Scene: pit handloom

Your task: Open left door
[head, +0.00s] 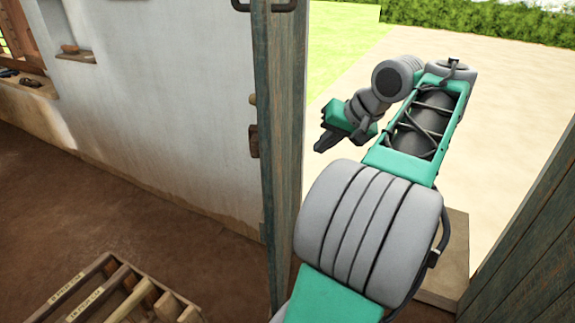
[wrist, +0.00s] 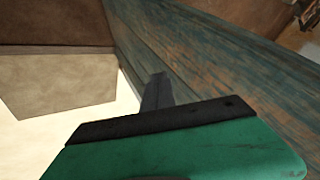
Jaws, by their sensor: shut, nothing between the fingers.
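The left door (head: 284,180) is a weathered blue-green plank leaf, seen nearly edge-on in the head view. It stands ajar between the white wall and the bright outdoors. A dark metal handle (head: 265,6) shows at its top edge. My gripper (head: 322,141) is shut and empty, on the outdoor side, just right of the door in the picture. In the wrist view the closed fingers (wrist: 157,90) lie in front of blue-green planks (wrist: 215,60); I cannot tell whether they touch them.
Another blue-green plank door (head: 530,230) stands at the right. A wooden crate or rack (head: 110,290) lies on the brown floor at lower left. A stone block or step (head: 450,260) is beside my arm. Pale paving (head: 510,110) and grass beyond are open.

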